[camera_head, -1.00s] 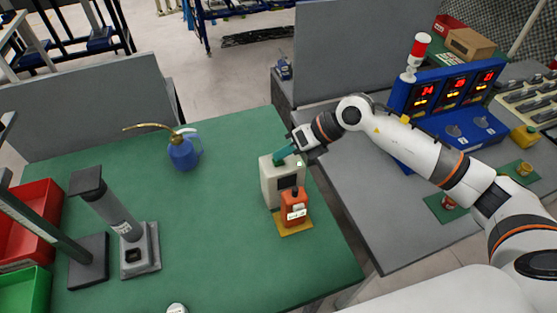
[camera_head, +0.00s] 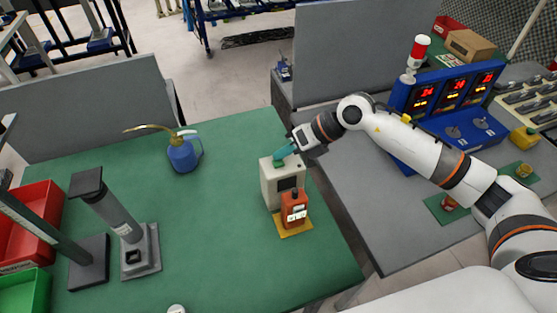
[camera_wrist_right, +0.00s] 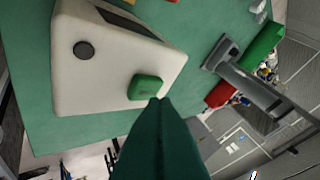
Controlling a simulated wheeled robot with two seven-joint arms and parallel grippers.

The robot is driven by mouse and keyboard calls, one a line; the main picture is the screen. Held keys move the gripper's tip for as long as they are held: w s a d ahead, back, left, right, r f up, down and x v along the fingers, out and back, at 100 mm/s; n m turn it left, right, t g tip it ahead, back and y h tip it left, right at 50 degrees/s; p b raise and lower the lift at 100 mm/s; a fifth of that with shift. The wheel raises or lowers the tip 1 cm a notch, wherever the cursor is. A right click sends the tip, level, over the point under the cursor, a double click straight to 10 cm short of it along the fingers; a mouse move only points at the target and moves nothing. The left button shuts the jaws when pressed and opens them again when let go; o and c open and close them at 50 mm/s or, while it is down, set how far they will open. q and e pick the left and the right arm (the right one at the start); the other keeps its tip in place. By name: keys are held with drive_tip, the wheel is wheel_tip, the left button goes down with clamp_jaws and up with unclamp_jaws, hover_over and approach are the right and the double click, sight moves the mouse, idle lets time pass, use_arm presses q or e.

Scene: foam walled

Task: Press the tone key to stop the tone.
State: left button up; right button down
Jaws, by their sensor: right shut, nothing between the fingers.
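A beige box (camera_head: 268,187) with a dark panel stands on the green bench top, near its right edge. A green key (camera_head: 279,163) sits on its top; it also shows in the right wrist view (camera_wrist_right: 145,88), beside a dark round knob (camera_wrist_right: 84,50). My right gripper (camera_head: 279,155) is shut and empty, with its green fingers just above the key. In the right wrist view the fingertips (camera_wrist_right: 160,101) appear at the key's near corner; I cannot tell whether they touch it. My left gripper is not in view.
An orange device (camera_head: 294,209) on a yellow pad stands right in front of the box. A blue oil can (camera_head: 184,153) and a grey column stand (camera_head: 140,252) are to the left. A blue display console (camera_head: 445,105) stands at right. The bench middle is clear.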

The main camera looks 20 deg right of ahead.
sight(284, 162)
drive_tip(key=shift+r+p, duration=1.75)
drive_tip(key=shift+r, duration=1.25)
drive_tip(key=shift+f, duration=0.15)
